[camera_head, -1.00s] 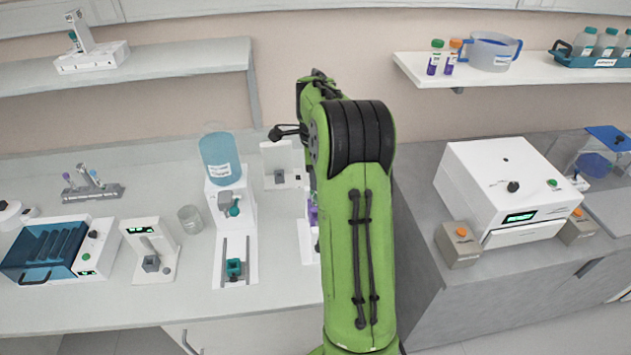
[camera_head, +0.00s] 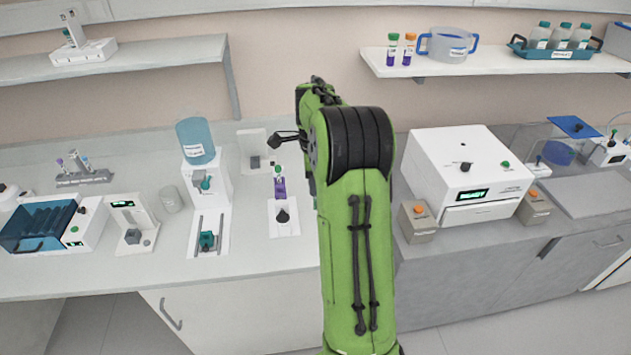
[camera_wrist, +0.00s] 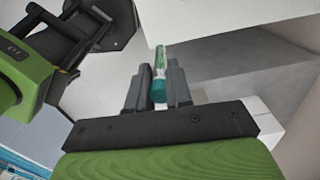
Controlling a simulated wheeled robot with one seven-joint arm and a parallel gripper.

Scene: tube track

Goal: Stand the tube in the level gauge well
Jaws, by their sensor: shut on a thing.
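In the wrist view my gripper (camera_wrist: 155,90) is shut on a tube (camera_wrist: 160,58) with a teal cap at the jaws and a clear, greenish body reaching beyond the fingertips. In the head view my green arm hides the gripper and the tube. The labels are too small to tell which device is the level gauge. A white stand with a small display and a grey block (camera_head: 133,237) is on the left bench. Another white stand with a grey block (camera_head: 255,162) is at the back of that bench.
A dispenser with a blue bottle (camera_head: 195,140), a purple-fronted stand (camera_head: 279,188), a beaker (camera_head: 171,199), a tube rack (camera_head: 84,178) and a blue-lidded unit (camera_head: 38,224) crowd the left bench. A large white machine (camera_head: 468,168) stands on the right bench. Shelves hang above.

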